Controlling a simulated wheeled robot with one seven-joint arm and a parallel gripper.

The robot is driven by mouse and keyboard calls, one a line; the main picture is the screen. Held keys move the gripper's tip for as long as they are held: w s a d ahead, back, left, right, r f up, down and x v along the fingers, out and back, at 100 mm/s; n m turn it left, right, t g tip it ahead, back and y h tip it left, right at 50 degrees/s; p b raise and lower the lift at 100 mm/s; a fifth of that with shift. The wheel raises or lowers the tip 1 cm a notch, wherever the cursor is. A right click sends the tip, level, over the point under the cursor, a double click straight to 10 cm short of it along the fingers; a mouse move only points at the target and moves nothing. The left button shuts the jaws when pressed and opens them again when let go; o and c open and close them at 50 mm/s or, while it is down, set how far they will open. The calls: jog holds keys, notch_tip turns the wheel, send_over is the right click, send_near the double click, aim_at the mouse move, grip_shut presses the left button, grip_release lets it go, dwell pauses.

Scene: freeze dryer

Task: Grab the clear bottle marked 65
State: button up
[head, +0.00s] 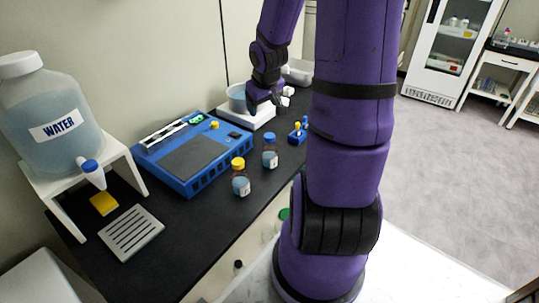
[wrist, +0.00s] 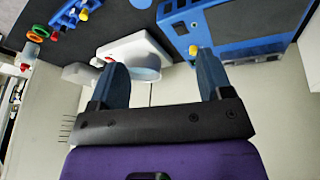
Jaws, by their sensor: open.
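Two small capped bottles stand on the black bench in the head view: a blue-capped bottle (head: 270,158) with clear-bluish contents, and a yellow-capped bottle (head: 240,185) nearer the camera. Each has a white label too small to read, so I cannot tell which is marked 65. My gripper (head: 264,103) is above the back of the bench, beyond both bottles, by the white device. In the wrist view my gripper (wrist: 162,80) has its fingers spread with nothing between them. Neither bottle is clearly visible in the wrist view.
A blue instrument (head: 190,155) lies left of the bottles. A large WATER jug (head: 50,105) sits on a white stand (head: 130,165). A white device (head: 247,115) holding a vessel and a small blue rack (head: 297,134) are farther back. My arm hides the bench's right side.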

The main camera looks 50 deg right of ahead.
jog(key=m+y, duration=0.1)
send_near(269, 136)
jog(key=shift+t, duration=0.4)
jog(key=shift+s+x, duration=0.2)
jog(key=shift+x, duration=2.55)
jog(key=shift+s+x, duration=0.2)
jog(key=shift+x, duration=2.5)
jog(key=shift+d+f, duration=0.1)
jog(key=shift+d, duration=0.05)
jog(key=c, duration=1.3)
jog(key=shift+c, duration=0.3)
